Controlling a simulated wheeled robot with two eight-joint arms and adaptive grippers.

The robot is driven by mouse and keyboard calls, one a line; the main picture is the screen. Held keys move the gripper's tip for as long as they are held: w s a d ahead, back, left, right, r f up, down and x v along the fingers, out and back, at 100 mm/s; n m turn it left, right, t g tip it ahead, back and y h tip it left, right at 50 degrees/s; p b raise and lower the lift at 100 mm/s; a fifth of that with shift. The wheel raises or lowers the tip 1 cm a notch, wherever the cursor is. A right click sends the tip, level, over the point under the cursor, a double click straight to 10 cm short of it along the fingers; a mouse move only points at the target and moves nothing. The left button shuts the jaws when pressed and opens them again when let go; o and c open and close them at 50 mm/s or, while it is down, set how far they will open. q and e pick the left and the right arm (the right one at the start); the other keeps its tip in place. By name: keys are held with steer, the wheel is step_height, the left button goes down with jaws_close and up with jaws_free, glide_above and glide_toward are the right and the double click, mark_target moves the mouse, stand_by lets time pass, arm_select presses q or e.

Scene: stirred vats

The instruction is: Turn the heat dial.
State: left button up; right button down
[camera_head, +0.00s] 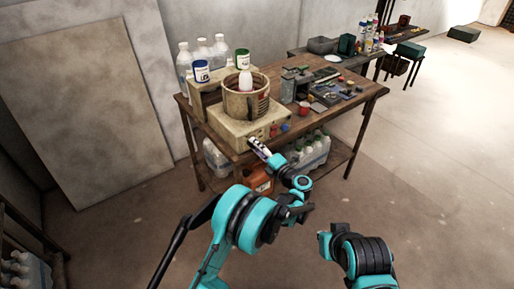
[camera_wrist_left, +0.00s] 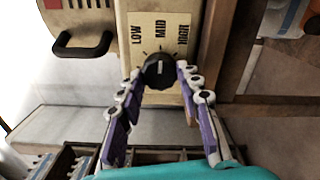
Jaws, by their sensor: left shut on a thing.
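The heat dial (camera_wrist_left: 159,70) is a round black knob with a pale pointer mark. It sits on a cream panel (camera_wrist_left: 139,24) printed LOW, MID and HIGH, and the mark seems to point toward MID. My left gripper (camera_wrist_left: 160,78) has one finger on each side of the dial and is shut on it. In the head view, my left gripper (camera_head: 257,146) reaches the front of the cream heater box (camera_head: 230,128); the dial is hidden there. A pot (camera_head: 240,102) stands on the box with a white bottle (camera_head: 245,82) in it.
The box stands on a wooden table (camera_head: 345,108) with small tools and containers to its right. Bottles (camera_head: 201,55) and jars stand behind it. An orange jug (camera_head: 260,182) and more bottles sit on the lower shelf. The floor at right is clear.

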arm_select(q)
steer(key=shift+r+m, duration=0.1)
steer(key=shift+m, duration=4.2)
steer(key=o, duration=1.2)
steer(key=shift+w, duration=0.1)
steer(key=shift+c, duration=0.2)
steer(key=v, duration=0.7)
steer(key=shift+s, duration=0.25)
